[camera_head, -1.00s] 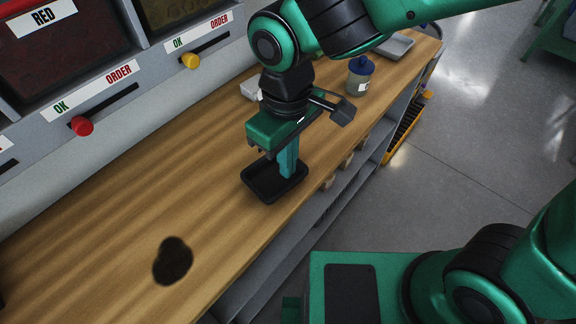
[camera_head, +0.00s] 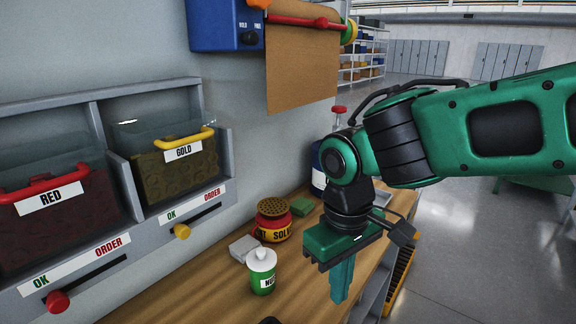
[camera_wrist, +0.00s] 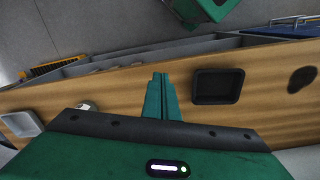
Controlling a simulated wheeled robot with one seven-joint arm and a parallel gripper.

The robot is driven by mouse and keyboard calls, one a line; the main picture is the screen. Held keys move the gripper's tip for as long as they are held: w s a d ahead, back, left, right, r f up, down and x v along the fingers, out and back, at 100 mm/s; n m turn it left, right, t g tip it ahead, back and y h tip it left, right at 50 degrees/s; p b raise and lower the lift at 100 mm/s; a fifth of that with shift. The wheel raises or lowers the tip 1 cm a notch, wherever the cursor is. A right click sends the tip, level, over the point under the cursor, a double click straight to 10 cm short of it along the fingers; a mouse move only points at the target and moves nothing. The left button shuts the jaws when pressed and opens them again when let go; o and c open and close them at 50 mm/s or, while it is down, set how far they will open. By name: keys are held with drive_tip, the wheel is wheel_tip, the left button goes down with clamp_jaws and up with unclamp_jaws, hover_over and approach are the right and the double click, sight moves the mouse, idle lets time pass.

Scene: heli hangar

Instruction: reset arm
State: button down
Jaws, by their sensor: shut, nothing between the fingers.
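My gripper (camera_head: 341,281) hangs from my green arm at the right of the head view, fingers pointing down above the wooden bench. In the wrist view my gripper (camera_wrist: 160,82) has its two green fingers together, with nothing between them. A small black tray (camera_wrist: 218,86) lies on the bench to the right of the fingers in the wrist view. Only a dark edge at the bottom of the head view may belong to it.
The wooden bench (camera_head: 200,290) bears a green-and-white bottle (camera_head: 262,272), a red solder tin (camera_head: 273,220) and a blue bottle (camera_head: 318,170). Red (camera_head: 55,210) and gold (camera_head: 168,165) bins stand on the left wall. A dark spot (camera_wrist: 302,79) and pale tray (camera_wrist: 22,124) show in the wrist view.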

drive_tip(key=d+m, duration=0.7)
drive_tip(key=d, duration=1.4)
drive_tip(key=s+d+f+m, duration=0.2)
drive_tip(key=s+d+m, duration=0.4)
drive_tip(key=s+d, duration=0.4)
drive_tip(key=shift+s+d+f+y, duration=0.25)
drive_tip(key=shift+d+f+y, duration=0.05)
drive_tip(key=shift+d+f, duration=0.15)
drive_tip(key=shift+w+f, duration=0.2)
drive_tip(key=shift+w, duration=0.45)
